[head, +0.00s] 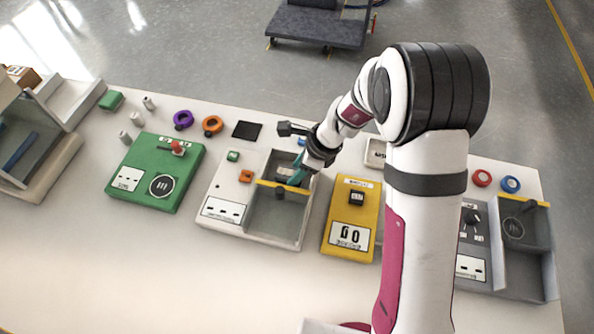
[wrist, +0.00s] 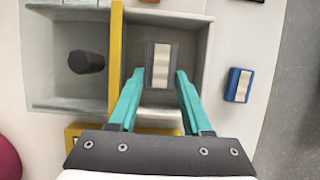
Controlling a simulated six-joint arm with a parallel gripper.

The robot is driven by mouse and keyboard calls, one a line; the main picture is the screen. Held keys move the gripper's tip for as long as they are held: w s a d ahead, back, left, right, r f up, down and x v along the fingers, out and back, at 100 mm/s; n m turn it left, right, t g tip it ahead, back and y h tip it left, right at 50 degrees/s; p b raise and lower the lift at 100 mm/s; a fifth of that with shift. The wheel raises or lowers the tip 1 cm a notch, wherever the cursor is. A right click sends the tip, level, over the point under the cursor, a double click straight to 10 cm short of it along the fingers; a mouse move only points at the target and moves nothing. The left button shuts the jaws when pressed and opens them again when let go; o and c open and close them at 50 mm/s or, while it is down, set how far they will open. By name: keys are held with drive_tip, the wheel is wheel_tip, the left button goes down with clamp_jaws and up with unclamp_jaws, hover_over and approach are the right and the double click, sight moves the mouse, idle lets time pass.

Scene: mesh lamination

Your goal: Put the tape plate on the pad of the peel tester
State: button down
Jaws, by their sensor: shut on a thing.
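The tape plate (wrist: 162,65) is a dark grey plate with a cream strip along its middle. It sits between the two teal fingers of my gripper (wrist: 159,73) in the wrist view, over the compartment right of a yellow bar. My gripper is shut on the plate. In the head view my gripper (head: 291,183) reaches down into the grey tray of the white device (head: 228,209), behind its yellow bar. The plate is mostly hidden there. I cannot tell from these views whether it touches the tray floor. I cannot read which device is the peel tester.
A yellow device (head: 339,217) stands right of the tray, a green one (head: 145,190) to the left. A grey tray device (head: 514,267) stands far right. A black knob (wrist: 86,62) rises in the wrist view's left compartment. A blue block (wrist: 238,85) lies outside the tray.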

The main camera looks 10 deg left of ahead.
drive_tip(key=shift+f, duration=0.6)
drive_tip(key=c, duration=0.6)
unclamp_jaws()
drive_tip(key=shift+f, duration=0.1)
drive_tip(key=v, duration=1.1)
drive_tip(key=s+d+r+n+h, duration=0.1)
drive_tip(key=s+d+r+n, duration=0.1)
drive_tip(key=s+d+n, duration=0.2)
drive_tip(key=s+d+r+n, duration=0.3)
drive_tip(key=s+d+n, duration=0.1)
drive_tip(key=s, duration=0.7)
drive_tip(key=s+d+r+n+h, duration=0.1)
drive_tip(key=s+d+r+n, duration=0.2)
drive_tip(key=s, duration=0.5)
drive_tip(key=shift+s+d+r+n+h, duration=0.1)
drive_tip(key=shift+d+n+h, duration=0.05)
drive_tip(key=shift+d+n, duration=0.25)
drive_tip(key=shift+s+d+n+h, duration=0.15)
drive_tip(key=shift+d+n, duration=0.15)
drive_tip(key=shift+d, duration=0.2)
